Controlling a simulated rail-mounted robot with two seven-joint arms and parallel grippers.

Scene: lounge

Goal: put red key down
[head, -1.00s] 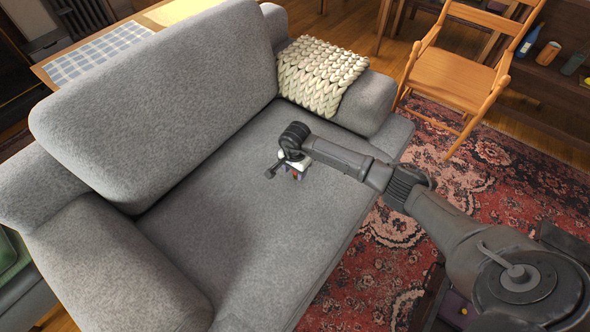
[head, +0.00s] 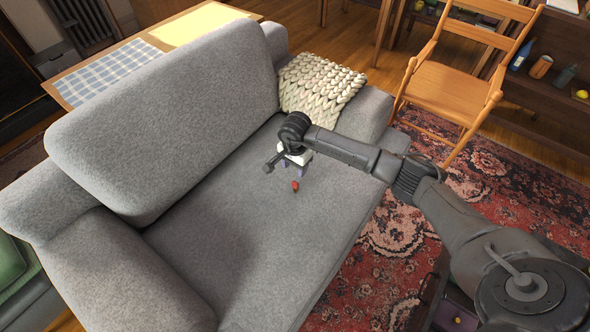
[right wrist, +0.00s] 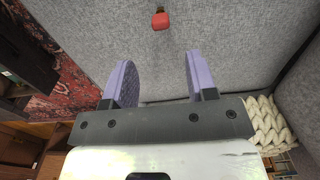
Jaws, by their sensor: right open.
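The red key (head: 295,186) lies on the grey sofa's seat (head: 240,225). It also shows in the right wrist view (right wrist: 160,20), beyond the fingertips, with a dark part at its far end. My right gripper (head: 289,168) is above the seat, just behind the key in the head view. Its two purple fingers (right wrist: 157,75) stand apart with nothing between them, and they do not touch the key. My left gripper is in neither view.
A cream knitted blanket (head: 318,84) hangs over the sofa's far armrest. A wooden chair (head: 453,88) stands on the patterned red rug (head: 500,190) to the right. The seat around the key is clear.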

